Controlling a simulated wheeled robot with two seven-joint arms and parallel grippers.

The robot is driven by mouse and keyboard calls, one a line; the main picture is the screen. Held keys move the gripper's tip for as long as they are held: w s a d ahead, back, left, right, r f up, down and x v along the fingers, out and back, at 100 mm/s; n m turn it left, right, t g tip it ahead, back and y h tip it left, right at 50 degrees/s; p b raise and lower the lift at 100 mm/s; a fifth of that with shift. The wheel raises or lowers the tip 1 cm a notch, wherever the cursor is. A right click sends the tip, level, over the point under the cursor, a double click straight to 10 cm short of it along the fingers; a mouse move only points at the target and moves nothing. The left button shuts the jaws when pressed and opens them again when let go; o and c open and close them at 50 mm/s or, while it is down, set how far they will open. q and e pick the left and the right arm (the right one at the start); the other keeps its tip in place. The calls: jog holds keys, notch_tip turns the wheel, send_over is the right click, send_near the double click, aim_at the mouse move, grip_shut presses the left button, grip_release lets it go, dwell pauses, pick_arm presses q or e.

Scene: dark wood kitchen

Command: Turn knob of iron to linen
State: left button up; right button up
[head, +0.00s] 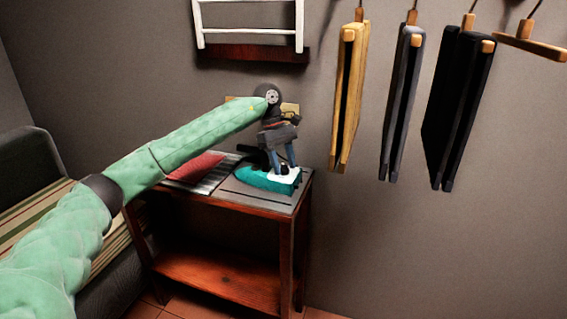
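The iron (262,180) is teal and white with a dark handle. It rests on the right part of a small wooden table's top, against the wall. My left arm comes in from the left, and my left gripper (283,163) points down right over the iron's back end. Its two bluish fingers stand apart on either side, close to or touching the iron. The knob is too small or hidden to make out, and so is its setting. My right gripper is not in view.
The wooden table (290,211) has a lower shelf (220,277). A red folded cloth (196,167) lies left of the iron. Trousers on hangers (400,105) hang at the right, and a white rack (250,49) is on the wall above. A striped sofa (35,215) stands at the left.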

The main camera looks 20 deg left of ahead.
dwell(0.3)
pick_arm(q)
jog(key=v, duration=0.7)
jog(key=shift+a+r, duration=0.2)
jog(key=shift+r, duration=0.15)
jog(key=shift+w, duration=0.15)
